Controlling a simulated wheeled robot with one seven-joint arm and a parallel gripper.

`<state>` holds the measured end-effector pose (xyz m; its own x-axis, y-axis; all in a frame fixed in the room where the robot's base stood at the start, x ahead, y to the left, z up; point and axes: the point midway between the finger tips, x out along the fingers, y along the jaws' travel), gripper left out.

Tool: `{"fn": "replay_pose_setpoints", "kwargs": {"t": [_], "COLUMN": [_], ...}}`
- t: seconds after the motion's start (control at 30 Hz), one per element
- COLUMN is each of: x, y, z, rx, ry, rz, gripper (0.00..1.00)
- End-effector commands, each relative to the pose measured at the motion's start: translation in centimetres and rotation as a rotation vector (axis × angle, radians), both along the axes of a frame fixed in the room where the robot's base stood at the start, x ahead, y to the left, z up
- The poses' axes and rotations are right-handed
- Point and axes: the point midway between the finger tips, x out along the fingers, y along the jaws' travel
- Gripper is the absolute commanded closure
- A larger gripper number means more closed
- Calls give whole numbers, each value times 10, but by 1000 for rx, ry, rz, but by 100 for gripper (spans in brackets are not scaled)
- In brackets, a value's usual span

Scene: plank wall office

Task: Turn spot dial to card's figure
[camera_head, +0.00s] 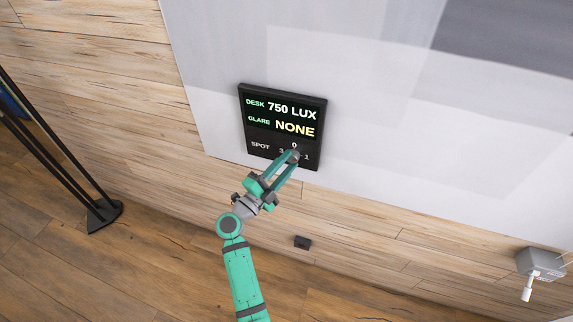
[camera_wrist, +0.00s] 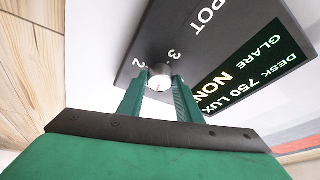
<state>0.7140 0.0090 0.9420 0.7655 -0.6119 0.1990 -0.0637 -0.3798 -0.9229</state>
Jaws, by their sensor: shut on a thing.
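A black wall panel (camera_head: 262,137) reads "DESK 750 LUX", "GLARE NONE" and "SPOT". The spot dial is at its lower right; 0 shows above it, 3 to its left and 1 to its right. No card can be made out in either view.
A grey box with a white lever (camera_head: 538,266) is on the wall at the lower right. A small dark box (camera_head: 302,242) sits low, below the panel. A black stand (camera_head: 103,213) is at the left. The pale wall board around the panel is clear.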

Motion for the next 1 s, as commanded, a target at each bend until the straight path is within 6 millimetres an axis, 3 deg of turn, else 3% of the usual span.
{"fn": "replay_pose_setpoints", "kwargs": {"t": [0.6, 1.0], "x": [0, 0], "y": [4, 4], "z": [8, 11], "rx": [555, 827], "ry": [-184, -270], "rz": [3, 3], "gripper": [91, 91]}}
